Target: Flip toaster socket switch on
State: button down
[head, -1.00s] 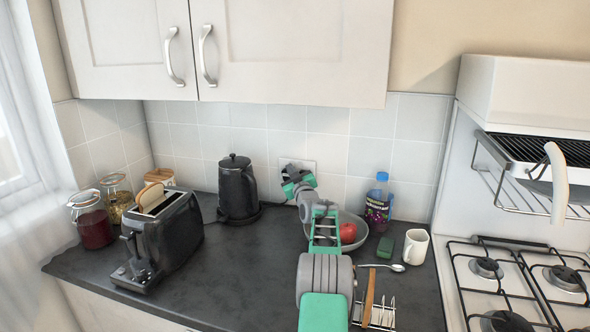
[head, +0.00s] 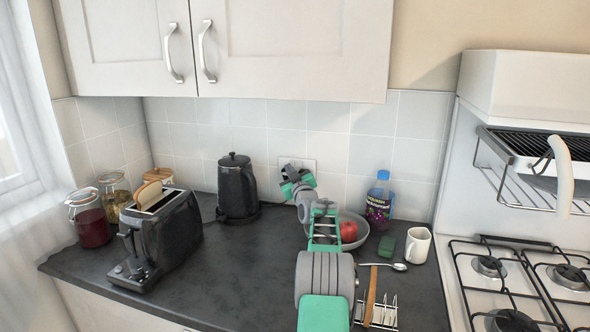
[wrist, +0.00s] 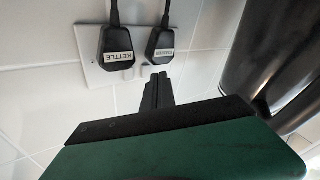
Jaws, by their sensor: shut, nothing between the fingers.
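The white double socket (wrist: 94,72) is on the tiled wall, and part of its plate shows behind my gripper in the head view (head: 309,164). Two black plugs are in it: the left plug (wrist: 116,42) is labelled KETTLE, and the right plug (wrist: 161,40) has a label that reads like TOASTER. Small white switch parts (wrist: 128,74) show at the plate's lower edge. My gripper (wrist: 158,78) is shut and empty, its tips just below the right plug. Its tips partly hide the toaster switch; I cannot tell its position or any contact. The black toaster (head: 168,235) stands at the counter's left.
A black kettle (head: 237,188) stands left of my gripper. A mug (head: 418,245) and toast rack (head: 384,314) are nearer the front. The middle-left counter is clear.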

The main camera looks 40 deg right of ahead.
jog(key=a+b, duration=0.1)
jog(key=b, duration=0.1)
jog(key=s+a+b, duration=0.1)
jog(key=a+b, duration=0.1)
jog(key=s+a+b, duration=0.1)
jog(key=b, duration=0.1)
jog(key=shift+s+a+r, duration=0.15)
jog(key=shift+a+r, duration=0.1)
jog(key=shift+r, duration=0.1)
jog(key=shift+r, duration=0.1)
